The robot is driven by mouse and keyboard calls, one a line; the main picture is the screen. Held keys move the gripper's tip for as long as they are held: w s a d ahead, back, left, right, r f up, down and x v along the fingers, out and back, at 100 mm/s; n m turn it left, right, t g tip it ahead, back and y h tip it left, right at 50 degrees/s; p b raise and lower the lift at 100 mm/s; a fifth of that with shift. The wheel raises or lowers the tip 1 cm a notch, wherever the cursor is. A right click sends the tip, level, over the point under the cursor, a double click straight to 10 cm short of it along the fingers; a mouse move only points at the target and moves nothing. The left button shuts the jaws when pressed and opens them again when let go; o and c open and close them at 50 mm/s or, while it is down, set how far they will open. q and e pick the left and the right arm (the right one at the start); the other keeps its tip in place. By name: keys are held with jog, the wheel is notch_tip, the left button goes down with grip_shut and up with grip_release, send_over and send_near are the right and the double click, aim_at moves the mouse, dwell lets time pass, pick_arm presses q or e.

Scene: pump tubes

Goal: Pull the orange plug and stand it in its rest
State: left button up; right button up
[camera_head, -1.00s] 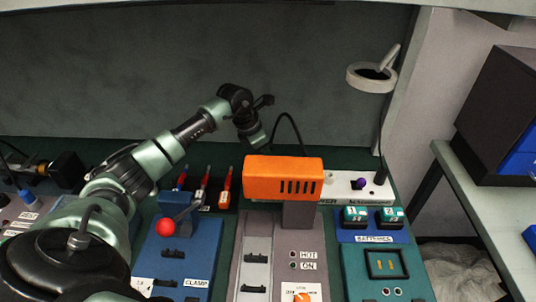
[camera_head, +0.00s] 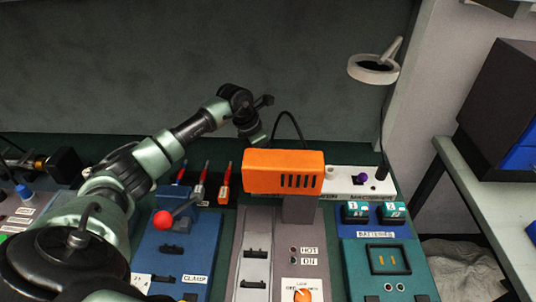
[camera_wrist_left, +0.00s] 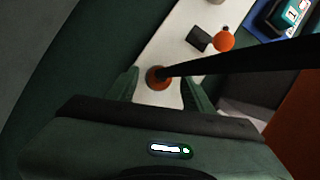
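In the left wrist view the orange plug (camera_wrist_left: 158,78) stands on a white strip (camera_wrist_left: 150,50). A black cable runs from it to the right. My left gripper (camera_wrist_left: 160,92) has a finger on each side of the plug, with a visible gap on both sides; it is open around it. In the head view my left gripper (camera_head: 253,132) reaches down behind the orange box, which hides its fingertips and the plug. The white strip shows in part at the right of the box (camera_head: 345,186). I cannot make out the plug's rest. My right gripper is not in view.
The orange box (camera_head: 283,172) stands on a post just in front of my left gripper. A purple knob-like piece (camera_head: 362,177) and batteries (camera_head: 391,210) are to its right. A lever with a red ball (camera_head: 162,218) is at the left.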

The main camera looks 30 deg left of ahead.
pick_arm(q)
jog(key=shift+r, duration=0.1)
jog(key=b+v, duration=0.1)
jog(key=v, duration=0.6)
jog(key=shift+s+r+b, duration=0.15)
jog(key=shift+r+b, duration=0.2)
jog(key=shift+a, duration=0.1)
dwell(0.7)
